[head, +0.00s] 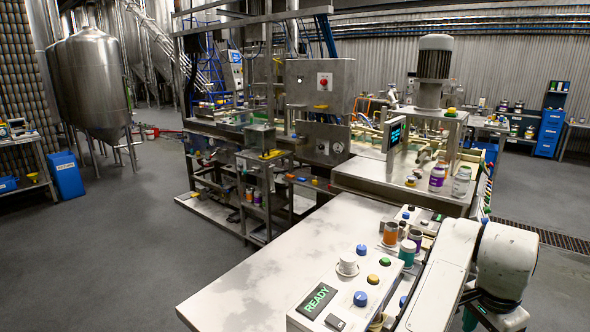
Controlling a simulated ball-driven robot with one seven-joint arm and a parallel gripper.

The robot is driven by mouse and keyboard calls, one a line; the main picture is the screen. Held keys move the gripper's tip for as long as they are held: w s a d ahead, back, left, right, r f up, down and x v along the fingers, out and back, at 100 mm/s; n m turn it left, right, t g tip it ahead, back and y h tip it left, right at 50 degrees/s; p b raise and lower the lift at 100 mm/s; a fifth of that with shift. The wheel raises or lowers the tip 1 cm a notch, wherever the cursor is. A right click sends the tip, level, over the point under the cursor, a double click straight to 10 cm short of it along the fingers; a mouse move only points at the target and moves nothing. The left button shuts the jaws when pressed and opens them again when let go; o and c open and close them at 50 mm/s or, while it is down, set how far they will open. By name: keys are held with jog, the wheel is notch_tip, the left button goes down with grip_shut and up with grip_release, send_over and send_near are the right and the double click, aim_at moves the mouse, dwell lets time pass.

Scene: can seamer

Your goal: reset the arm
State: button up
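My arm (505,262) is in the lower right of the head view, with pale, scuffed links bent beside the control panel. Dark parts (487,300) show below the bend, but I cannot make out gripper fingers there. Whether my gripper is open or shut, or holds anything, cannot be told. A teal thing shows partly at the bottom edge beside the dark parts; its link to the gripper is unclear.
A metal bench (250,265) fills the lower middle. On it, a panel with a green READY display (317,299) carries buttons and a white cup (347,264). Several cans, one orange (390,234), stand close left of my arm. Grey floor (110,240) at left is clear.

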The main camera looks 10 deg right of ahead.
jog(key=s+f+n+t+h, duration=0.1)
jog(key=s+f+n+h, duration=0.2)
jog(key=s+f+n, duration=0.55)
jog(key=s+a+f+n+y, duration=0.2)
jog(key=s+a+f+n, duration=0.2)
jog(key=s+a, duration=0.3)
jog(key=s+a+f+n+y, duration=0.2)
jog(key=s+a+f+n, duration=0.3)
jog(key=s+a+f, duration=0.2)
jog(key=a, duration=0.2)
jog(key=shift+a+f+y, duration=0.25)
jog(key=shift+a+y, duration=0.15)
